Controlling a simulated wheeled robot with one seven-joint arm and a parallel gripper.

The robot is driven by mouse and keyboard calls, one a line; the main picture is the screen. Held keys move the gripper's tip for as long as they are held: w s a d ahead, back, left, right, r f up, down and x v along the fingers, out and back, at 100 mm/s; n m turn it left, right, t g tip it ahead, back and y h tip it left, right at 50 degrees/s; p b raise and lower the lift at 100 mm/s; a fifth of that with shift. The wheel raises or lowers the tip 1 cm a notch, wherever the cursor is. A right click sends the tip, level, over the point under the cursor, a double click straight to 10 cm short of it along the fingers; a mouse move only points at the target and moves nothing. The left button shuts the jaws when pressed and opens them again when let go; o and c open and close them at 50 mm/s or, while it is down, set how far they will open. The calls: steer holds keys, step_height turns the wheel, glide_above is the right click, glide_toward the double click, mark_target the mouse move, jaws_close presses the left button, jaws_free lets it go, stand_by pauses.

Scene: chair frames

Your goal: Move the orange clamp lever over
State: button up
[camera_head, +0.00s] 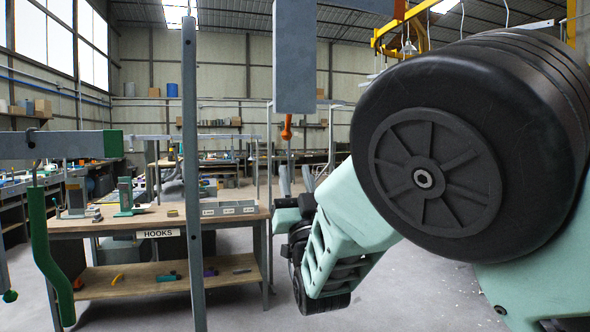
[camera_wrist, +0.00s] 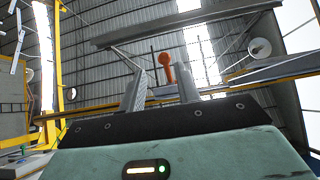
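The orange clamp lever (camera_head: 287,127) hangs at the lower end of a grey vertical block (camera_head: 294,60) in the head view. In the wrist view the orange lever (camera_wrist: 166,66) stands out beyond the fingertips, in line with the gap between them. My gripper (camera_head: 295,175) points upward below the lever, with its fingers apart and nothing between them in the head view. It also shows in the wrist view (camera_wrist: 161,84), open, with a finger on each side of the gap. The lever appears clear of both fingers.
A wooden workbench (camera_head: 110,223) with a HOOKS label stands at the left. A grey upright post (camera_head: 190,150) stands in front of it. A dark green hook (camera_head: 45,255) hangs from a grey bar at the far left. Grey floor lies open between the bench and my arm.

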mark_target(287, 140)
steer(key=shift+n+t+y, duration=0.3)
steer(key=p+x, duration=0.2)
steer(key=p, duration=0.1)
steer(key=p+x, duration=0.3)
steer(key=s+r+p+x, duration=0.1)
steer(key=p+x, duration=0.1)
steer(key=x, duration=0.1)
steer(key=shift+w+r+p, duration=0.1)
steer(key=shift+r+p, duration=0.05)
steer(key=shift+p, duration=0.25)
steer(key=shift+a+f+b, duration=0.1)
steer(key=shift+f+b, duration=0.2)
steer(key=shift+f, duration=0.05)
steer(key=c, duration=0.5)
